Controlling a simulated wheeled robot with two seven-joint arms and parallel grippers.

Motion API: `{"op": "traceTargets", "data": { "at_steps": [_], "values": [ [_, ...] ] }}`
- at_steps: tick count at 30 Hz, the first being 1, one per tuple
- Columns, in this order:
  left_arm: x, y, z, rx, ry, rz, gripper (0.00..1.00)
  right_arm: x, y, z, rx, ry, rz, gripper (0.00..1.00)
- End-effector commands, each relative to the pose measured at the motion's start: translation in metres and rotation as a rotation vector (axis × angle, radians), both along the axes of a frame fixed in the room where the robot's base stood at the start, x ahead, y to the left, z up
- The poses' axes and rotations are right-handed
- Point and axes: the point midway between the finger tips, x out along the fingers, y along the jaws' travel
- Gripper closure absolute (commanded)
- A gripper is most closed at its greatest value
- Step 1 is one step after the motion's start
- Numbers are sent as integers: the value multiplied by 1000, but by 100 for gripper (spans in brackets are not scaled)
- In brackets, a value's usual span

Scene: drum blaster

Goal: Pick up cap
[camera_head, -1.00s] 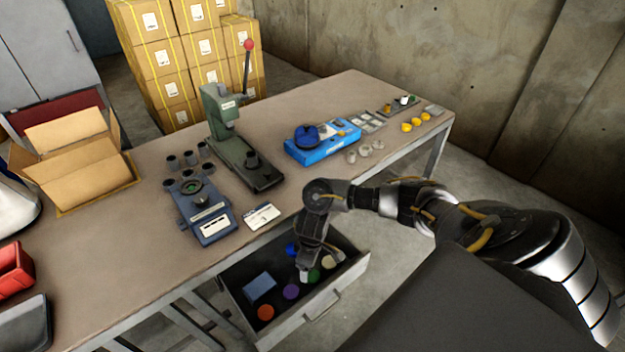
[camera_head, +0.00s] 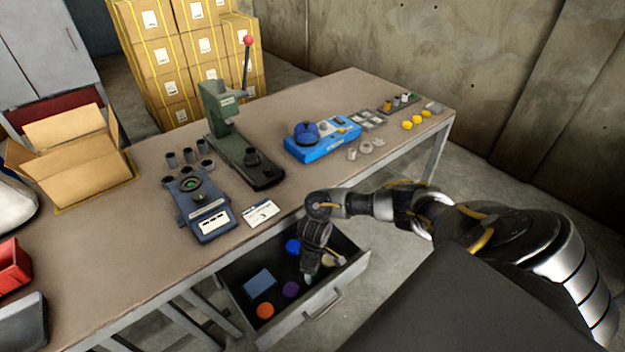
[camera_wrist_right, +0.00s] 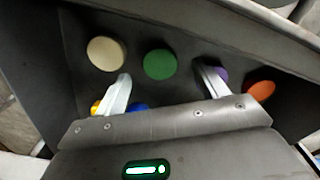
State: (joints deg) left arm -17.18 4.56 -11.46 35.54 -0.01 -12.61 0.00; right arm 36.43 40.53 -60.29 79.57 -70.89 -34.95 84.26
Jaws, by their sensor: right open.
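Several round caps lie in the open drawer (camera_head: 325,312): blue (camera_head: 293,247), purple (camera_head: 291,289), orange (camera_head: 265,310) and a partly covered beige one (camera_head: 329,260). My right gripper (camera_head: 325,270) is down inside the drawer, open and empty. In the right wrist view the green cap (camera_wrist_right: 160,64) lies beyond and between the two spread fingers (camera_wrist_right: 163,78). The beige cap (camera_wrist_right: 106,53) is left of it; the purple cap (camera_wrist_right: 221,75) is partly behind the right finger, and the orange cap (camera_wrist_right: 260,91) is further right. Yellow and blue pieces show low behind the left finger.
A blue-grey block (camera_head: 259,283) lies in the drawer. The drawer walls stand close around my gripper. On the table (camera_head: 120,237) above are a green lever press (camera_head: 222,125), a dark blue fixture (camera_head: 203,210), a white card (camera_head: 261,213) and a blue box (camera_head: 322,147).

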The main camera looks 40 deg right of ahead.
Motion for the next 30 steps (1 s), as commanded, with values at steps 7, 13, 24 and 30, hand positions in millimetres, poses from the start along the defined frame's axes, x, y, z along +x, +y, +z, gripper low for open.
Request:
{"op": "traceTargets", "data": {
  "at_steps": [7,13,24,30],
  "values": [
    [0,0,-7,0,0,0,68,1,0,-34,0,2,-1,28],
    [0,0,-7,0,0,0,68,1,0,-37,0,1,1,28],
    [0,0,-7,0,0,0,68,1,-1,-37,0,1,0,65],
    [0,0,-7,0,0,0,68,1,-1,-37,0,1,0,76]
  ]
}}
